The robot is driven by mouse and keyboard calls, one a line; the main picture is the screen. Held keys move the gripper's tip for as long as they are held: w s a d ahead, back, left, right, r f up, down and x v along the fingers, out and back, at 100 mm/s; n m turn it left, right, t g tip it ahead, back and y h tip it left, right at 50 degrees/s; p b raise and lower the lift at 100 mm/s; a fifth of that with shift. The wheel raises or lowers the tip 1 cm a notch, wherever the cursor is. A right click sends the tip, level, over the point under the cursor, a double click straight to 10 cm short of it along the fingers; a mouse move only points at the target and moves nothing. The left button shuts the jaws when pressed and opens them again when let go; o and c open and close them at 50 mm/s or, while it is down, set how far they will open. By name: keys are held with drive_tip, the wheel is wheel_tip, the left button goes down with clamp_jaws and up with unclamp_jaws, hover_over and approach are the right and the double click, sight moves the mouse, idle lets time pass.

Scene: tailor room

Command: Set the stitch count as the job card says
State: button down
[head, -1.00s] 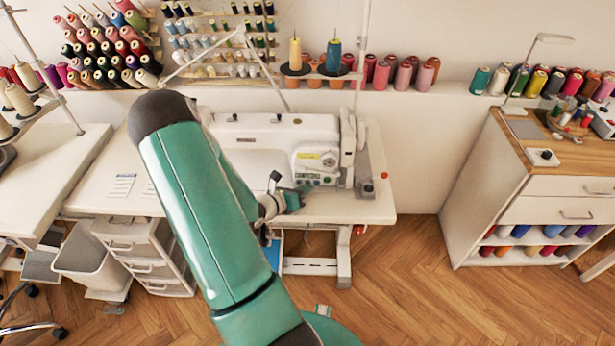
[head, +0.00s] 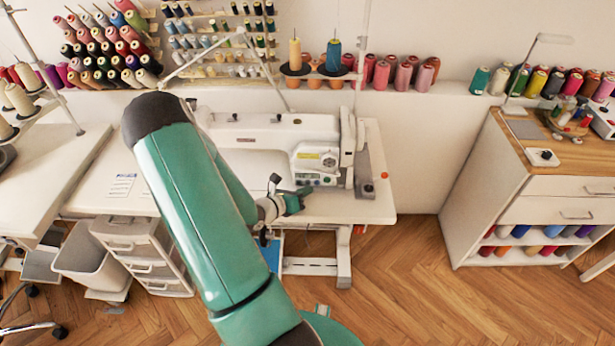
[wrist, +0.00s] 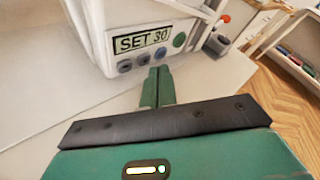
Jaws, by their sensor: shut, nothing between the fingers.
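The white sewing machine (head: 270,130) stands on the white sewing table (head: 330,210). In the wrist view its display (wrist: 141,38) reads "SET 30". Below the display is a row of buttons: dark ones at the left, a bluish one (wrist: 160,53) and a green one (wrist: 179,40) at the right. My gripper (wrist: 157,72) is shut and empty, its tips just below and in front of the button row; I cannot tell whether they touch. A printed card (head: 122,185) lies on the table at the left, its text too small to read.
A red button (head: 384,175) sits at the table's right end. A drawer unit (head: 145,255) and a bin (head: 92,256) stand below the table. A white cabinet (head: 540,210) stands at the right, with free wooden floor between.

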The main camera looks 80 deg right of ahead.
sight(301, 215)
drive_tip(key=shift+s+a, duration=0.2)
drive_tip(key=shift+a, duration=0.8)
drive_tip(key=shift+s+a, duration=0.25)
drive_tip(key=shift+a, duration=0.7)
drive_tip(key=shift+s+a, duration=0.2)
drive_tip(key=shift+a, duration=0.8)
drive_tip(key=shift+w+r, duration=0.25)
drive_tip(key=w+a+r+m+t+y, duration=0.4)
drive_tip(key=w+a+r+m+y, duration=0.1)
drive_tip(key=w+a+r+m, duration=0.95)
drive_tip(key=w+a+r+m+t+y, duration=0.1)
drive_tip(key=a+r+t+y, duration=0.1)
drive_tip(key=a+r, duration=0.3)
drive_tip(key=w+a+r+m+t+y, duration=0.1)
drive_tip(key=a+r+t+y, duration=0.2)
drive_tip(key=a, duration=1.1)
drive_tip(key=w+a+r+m+t+y, duration=0.1)
drive_tip(key=a+r+t, duration=0.3)
drive_tip(key=a+r, duration=0.5)
drive_tip(key=shift+a+y, duration=0.45)
drive_tip(key=shift+y, duration=0.35)
